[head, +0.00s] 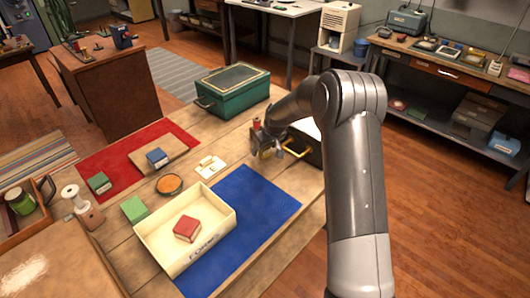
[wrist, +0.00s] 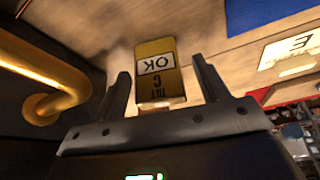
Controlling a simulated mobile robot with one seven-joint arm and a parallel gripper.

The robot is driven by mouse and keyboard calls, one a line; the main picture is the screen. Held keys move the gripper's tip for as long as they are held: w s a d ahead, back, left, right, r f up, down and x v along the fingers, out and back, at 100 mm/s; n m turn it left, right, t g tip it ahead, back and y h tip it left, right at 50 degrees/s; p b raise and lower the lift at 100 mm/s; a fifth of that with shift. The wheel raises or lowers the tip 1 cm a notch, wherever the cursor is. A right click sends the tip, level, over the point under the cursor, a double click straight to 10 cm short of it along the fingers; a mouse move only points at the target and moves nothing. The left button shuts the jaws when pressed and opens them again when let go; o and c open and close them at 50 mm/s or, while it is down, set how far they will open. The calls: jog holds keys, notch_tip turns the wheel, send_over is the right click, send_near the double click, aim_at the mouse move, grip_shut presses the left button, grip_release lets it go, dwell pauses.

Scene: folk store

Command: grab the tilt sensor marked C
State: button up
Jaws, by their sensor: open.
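The tilt sensor marked C (wrist: 156,72) is a small yellow block with a dark "TILT C" print and a white "OK" label, upside down in the wrist view. It stands out from the wooden table top, between the two fingers of my gripper (wrist: 161,66). The fingers are apart, with a gap visible on each side of it. In the head view my gripper (head: 268,153) is low over the table beside the black case, and I cannot make out the sensor there.
A black case (head: 307,156) with a yellow handle (wrist: 45,70) is close beside my gripper. A white card (head: 206,172) lies left of it; a card marked E (wrist: 290,50) shows in the wrist view. A green box (head: 233,98), blue mat (head: 262,196) and cream tray (head: 150,240) are nearby.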

jog(key=shift+w+a+f, duration=0.15)
jog(key=shift+w+f, duration=0.05)
jog(key=shift+f, duration=0.45)
jog(key=shift+c, duration=0.2)
jog(key=c, duration=1)
